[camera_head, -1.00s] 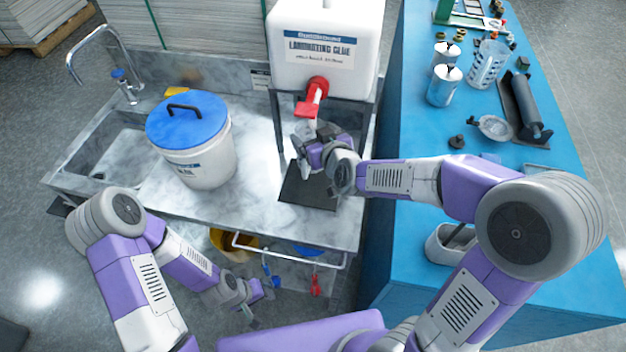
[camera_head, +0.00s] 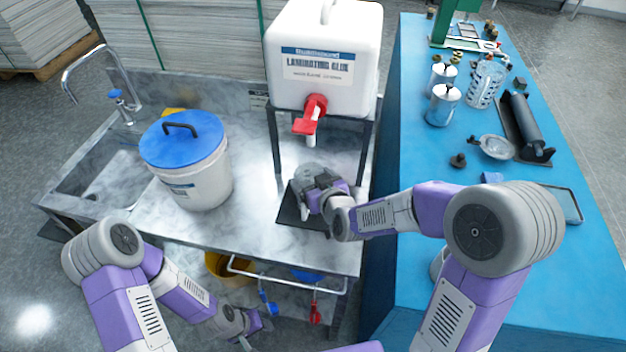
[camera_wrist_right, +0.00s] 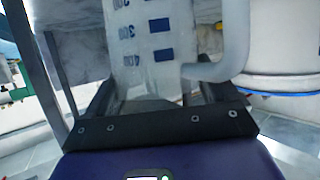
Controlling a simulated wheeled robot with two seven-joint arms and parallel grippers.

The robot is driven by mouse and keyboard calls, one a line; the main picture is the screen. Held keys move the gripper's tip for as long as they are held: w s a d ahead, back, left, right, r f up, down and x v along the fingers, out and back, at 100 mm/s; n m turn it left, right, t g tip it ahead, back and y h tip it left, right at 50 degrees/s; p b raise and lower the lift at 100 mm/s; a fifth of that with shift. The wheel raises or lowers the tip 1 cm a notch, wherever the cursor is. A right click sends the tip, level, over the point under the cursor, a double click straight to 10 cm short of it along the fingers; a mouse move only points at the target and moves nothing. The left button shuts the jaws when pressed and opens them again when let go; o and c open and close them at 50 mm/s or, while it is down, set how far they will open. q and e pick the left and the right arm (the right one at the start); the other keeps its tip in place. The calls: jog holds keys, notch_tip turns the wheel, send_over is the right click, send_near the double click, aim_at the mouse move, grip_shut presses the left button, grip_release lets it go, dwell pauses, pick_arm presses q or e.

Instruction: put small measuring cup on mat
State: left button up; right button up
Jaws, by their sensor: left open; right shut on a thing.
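The small measuring cup (camera_head: 306,174) is clear with blue markings and a handle. My right gripper (camera_head: 312,186) is shut on it, and it fills the space between the fingers in the right wrist view (camera_wrist_right: 150,45). The cup is partly hidden by the gripper in the head view. The dark mat (camera_head: 291,217) lies on the marble counter, and the cup is over its far part. I cannot tell whether the cup touches the mat. My left gripper (camera_head: 258,328) is open and empty, low in front of the counter.
The white glue tank (camera_head: 325,65) with its red tap (camera_head: 312,112) stands on a dark frame behind the mat. A blue-lidded bucket (camera_head: 190,165) stands to the left. The blue table (camera_head: 420,160) at right holds a larger jug (camera_head: 487,83), metal cans and a roller.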

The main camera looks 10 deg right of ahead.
jog(key=o, duration=1.1)
jog(key=shift+f, duration=0.1)
jog(key=shift+o, duration=0.2)
jog(key=b+v, duration=0.5)
jog(key=v, duration=0.7)
